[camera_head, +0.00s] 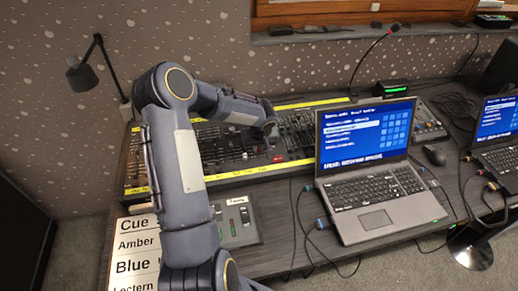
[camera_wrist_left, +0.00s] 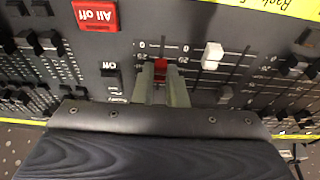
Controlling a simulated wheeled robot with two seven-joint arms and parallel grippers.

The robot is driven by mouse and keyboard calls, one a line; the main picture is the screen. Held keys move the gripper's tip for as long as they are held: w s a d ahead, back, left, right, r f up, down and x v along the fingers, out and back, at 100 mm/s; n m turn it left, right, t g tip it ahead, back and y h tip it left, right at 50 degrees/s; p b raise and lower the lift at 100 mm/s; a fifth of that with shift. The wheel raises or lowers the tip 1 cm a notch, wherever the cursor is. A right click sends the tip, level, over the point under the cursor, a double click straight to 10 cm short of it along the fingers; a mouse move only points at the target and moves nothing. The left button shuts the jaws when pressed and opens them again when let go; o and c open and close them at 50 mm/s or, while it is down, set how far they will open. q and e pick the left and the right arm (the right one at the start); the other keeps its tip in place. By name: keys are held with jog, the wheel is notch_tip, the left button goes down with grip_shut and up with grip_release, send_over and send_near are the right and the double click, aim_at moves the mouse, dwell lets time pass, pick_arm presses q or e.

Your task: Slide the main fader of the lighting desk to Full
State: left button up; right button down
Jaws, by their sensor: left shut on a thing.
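The lighting desk (camera_head: 285,161) is a long dark console with yellow label strips, rows of sliders and small red buttons. It shows close up in the left wrist view (camera_wrist_left: 170,22). My left gripper (camera_head: 268,138) reaches down over its middle. In the left wrist view the gripper (camera_wrist_left: 161,80) is shut on a red fader cap (camera_wrist_left: 160,66), one finger on each side. The cap sits near the scale end marked 0. A white fader cap (camera_wrist_left: 212,54) stands just to the right. The slot's far end is hidden by the gripper. My right gripper is not in view.
A red All off button (camera_wrist_left: 96,14) lies left of the gripped cap, with several dark sliders around. An open laptop (camera_head: 375,185) stands close to the desk's right. A small slider panel (camera_head: 240,222) and a label sheet (camera_head: 135,248) lie in front. A lamp (camera_head: 88,74) stands behind left.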

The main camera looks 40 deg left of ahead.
pick_arm(q)
jog(key=shift+w+a+r, duration=0.1)
jog(key=shift+w+a, duration=1)
jog(key=shift+a, duration=0.25)
jog(key=o, duration=0.4)
jog(key=shift+r+p, duration=0.6)
jog(key=shift+r, duration=0.7)
jog(key=shift+r, duration=0.4)
jog(key=b+v, duration=0.1)
jog(key=v, duration=0.6)
jog(key=shift+s+d, duration=0.1)
jog(key=shift+s, duration=0.05)
